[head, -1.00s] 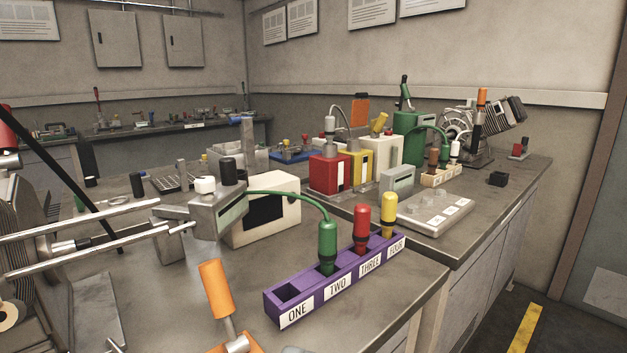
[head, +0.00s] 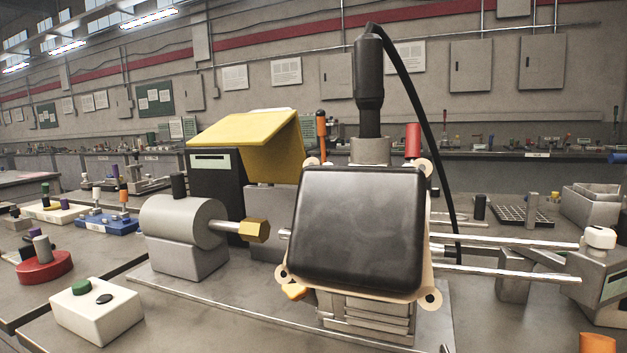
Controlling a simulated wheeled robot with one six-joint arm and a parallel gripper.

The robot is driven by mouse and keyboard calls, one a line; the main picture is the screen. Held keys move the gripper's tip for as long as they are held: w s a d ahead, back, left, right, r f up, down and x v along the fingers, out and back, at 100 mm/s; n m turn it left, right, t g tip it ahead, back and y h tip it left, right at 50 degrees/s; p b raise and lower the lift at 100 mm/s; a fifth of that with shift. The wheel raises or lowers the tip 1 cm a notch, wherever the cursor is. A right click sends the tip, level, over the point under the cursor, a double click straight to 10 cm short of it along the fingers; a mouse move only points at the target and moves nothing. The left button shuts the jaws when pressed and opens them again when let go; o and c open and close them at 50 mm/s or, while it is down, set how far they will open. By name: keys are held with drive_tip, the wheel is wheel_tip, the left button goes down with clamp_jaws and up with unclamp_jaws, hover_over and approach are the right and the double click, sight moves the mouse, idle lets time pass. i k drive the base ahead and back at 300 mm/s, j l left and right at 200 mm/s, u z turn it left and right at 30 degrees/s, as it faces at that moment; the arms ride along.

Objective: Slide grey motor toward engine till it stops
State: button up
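The grey motor (head: 182,225) is a horizontal cylinder on a grey block, with a black knob (head: 179,186) on top. It stands left of the engine on a long grey base plate (head: 250,312). Its shaft points right and ends in a brass hex socket (head: 256,230). The engine (head: 358,230) has a black rounded cover on a tan flange, with grey fins below. A short metal stub (head: 284,234) shows at its left side, with a small visible gap between it and the socket. My gripper is not in view.
A yellow-lidded black box (head: 245,140) stands behind the motor. A black plug (head: 369,85) with a cable rises behind the engine. Two rods run right to a grey block (head: 603,280). A white button box (head: 97,310) sits front left, a red round base (head: 45,266) beyond it.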

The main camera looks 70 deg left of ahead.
sight(185, 238)
drive_tip(key=u, duration=2.7)
